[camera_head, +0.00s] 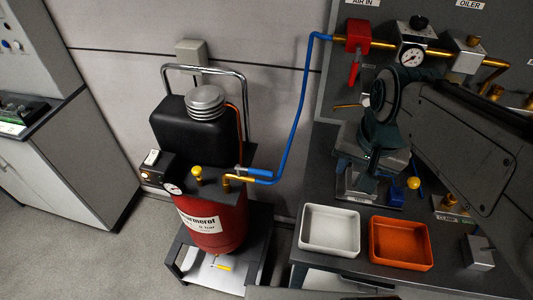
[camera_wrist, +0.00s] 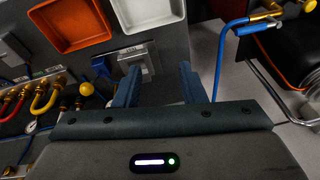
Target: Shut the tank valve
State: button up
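The red tank (camera_head: 215,215) stands on a dark cart at the left-centre of the head view. Its brass outlet (camera_head: 232,178) leads to a blue hose. The tank valve's blue lever (camera_head: 256,171) lies roughly along the outlet pipe. In the wrist view the blue lever (camera_wrist: 252,28) and the brass fitting show at the top right. My gripper (camera_head: 370,182) is over the bench, to the right of the tank and apart from the valve. In the wrist view my gripper (camera_wrist: 160,82) has its two fingers spread, with nothing held between them.
A white tray (camera_head: 331,252) and an orange tray (camera_head: 430,262) sit at the bench front. The blue hose (camera_head: 303,100) rises from the tank to a red valve (camera_head: 356,36) on the panel. A chrome handle (camera_head: 243,95) stands behind the tank. Floor is clear at left.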

jog(key=w+a+r+m+g+b, duration=0.1)
jog(key=w+a+m+g+b, duration=0.15)
jog(key=w+a+m, duration=0.55)
jog(key=m+g, duration=0.3)
jog(key=m, duration=0.5)
send_near(265, 171)
jog(key=x, duration=0.8)
jog(key=shift+a+f, duration=0.1)
jog(key=shift+f, duration=0.05)
jog(key=shift+w, duration=0.1)
grip_shut()
